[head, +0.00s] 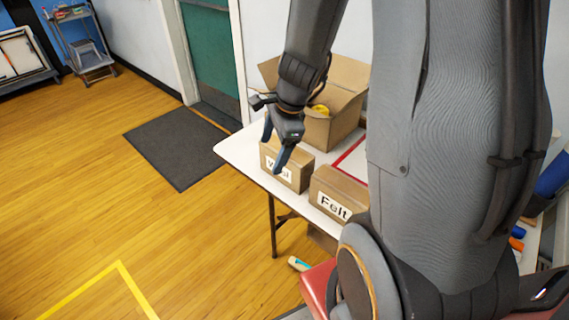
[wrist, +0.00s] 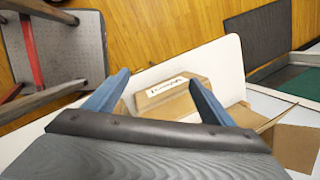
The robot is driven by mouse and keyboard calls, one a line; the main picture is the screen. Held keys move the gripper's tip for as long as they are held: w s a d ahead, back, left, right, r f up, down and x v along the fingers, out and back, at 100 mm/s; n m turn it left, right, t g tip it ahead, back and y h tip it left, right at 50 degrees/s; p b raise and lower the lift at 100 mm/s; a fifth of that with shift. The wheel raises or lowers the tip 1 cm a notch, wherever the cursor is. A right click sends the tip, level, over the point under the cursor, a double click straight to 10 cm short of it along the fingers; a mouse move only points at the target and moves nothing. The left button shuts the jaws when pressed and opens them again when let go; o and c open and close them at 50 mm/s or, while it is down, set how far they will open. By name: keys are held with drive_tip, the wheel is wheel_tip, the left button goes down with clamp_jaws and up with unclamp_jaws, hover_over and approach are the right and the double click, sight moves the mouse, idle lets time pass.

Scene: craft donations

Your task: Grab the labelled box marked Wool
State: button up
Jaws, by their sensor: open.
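The small cardboard box labelled Wool (head: 297,172) stands near the left end of the white table (head: 236,153). Part of its label is covered by a finger in the head view. My gripper (head: 275,145) is open and empty, just above and in front of this box. In the wrist view a box with a white label (wrist: 170,93) shows between and beyond the two blue fingers of my gripper (wrist: 155,95). The label's letters are too blurred to read there. I cannot tell whether a finger touches the box.
A box labelled Felt (head: 340,186) stands close to the right of the Wool box. A larger open carton (head: 344,92) with something yellow inside is behind. A red-seated stool (head: 318,287) is near the table's front.

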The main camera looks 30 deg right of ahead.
drive_tip(key=w+d+f+m, duration=0.1)
drive_tip(key=w+d+m, duration=0.1)
drive_tip(key=m, duration=0.2)
drive_tip(key=w+d+f+m+t, duration=0.1)
drive_tip(key=d+f+m, duration=0.1)
drive_tip(key=d+m, duration=0.1)
drive_tip(key=w+d+f+m, duration=0.1)
drive_tip(key=w+d+m, duration=0.1)
drive_tip(key=m, duration=0.3)
drive_tip(key=shift+w+d+f+m, duration=0.25)
drive_tip(key=shift+w+f+m, duration=0.05)
drive_tip(key=shift+f, duration=0.05)
drive_tip(key=shift+d+b+x, duration=0.15)
drive_tip(key=shift+b+x, duration=0.6)
drive_tip(key=shift+x, duration=1.2)
drive_tip(key=shift+d+b+x, duration=0.15)
drive_tip(key=shift+b+x, duration=0.55)
drive_tip(key=shift+x, duration=1.2)
drive_tip(key=shift+f+b, duration=0.3)
drive_tip(key=shift+b, duration=0.05)
drive_tip(key=c, duration=1.4)
drive_tip(key=shift+c, duration=0.2)
drive_tip(key=shift+r, duration=0.15)
